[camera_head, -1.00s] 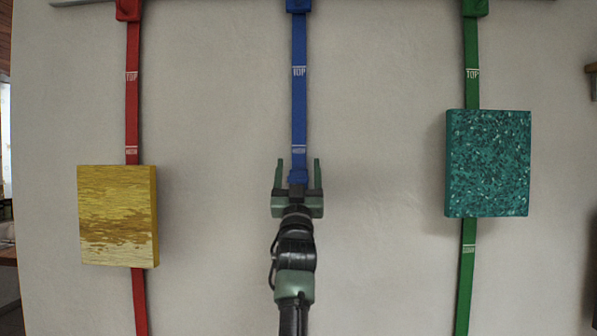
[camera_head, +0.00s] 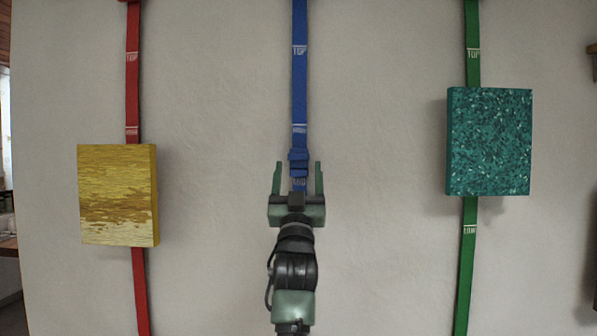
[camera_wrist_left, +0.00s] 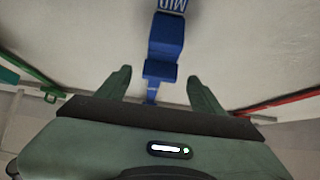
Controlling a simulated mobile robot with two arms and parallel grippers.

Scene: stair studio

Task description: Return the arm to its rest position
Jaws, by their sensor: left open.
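My left gripper (camera_head: 297,180) is open in the middle of the head view, its two green fingers pointing up the wall. A blue strap (camera_head: 299,90) hangs down the wall, with a blue slider block (camera_head: 298,160) on it at the height of the fingertips. In the left wrist view the slider block (camera_wrist_left: 165,40) shows just beyond the open fingers (camera_wrist_left: 158,85), with nothing held between them. The strap below the block is mostly hidden by my gripper. My right gripper is not in view.
A yellow wood-grained panel (camera_head: 117,195) sits on a red strap (camera_head: 133,70) at the left. A speckled teal panel (camera_head: 489,142) sits on a green strap (camera_head: 470,240) at the right. The pale wall (camera_head: 380,120) is bare between the straps.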

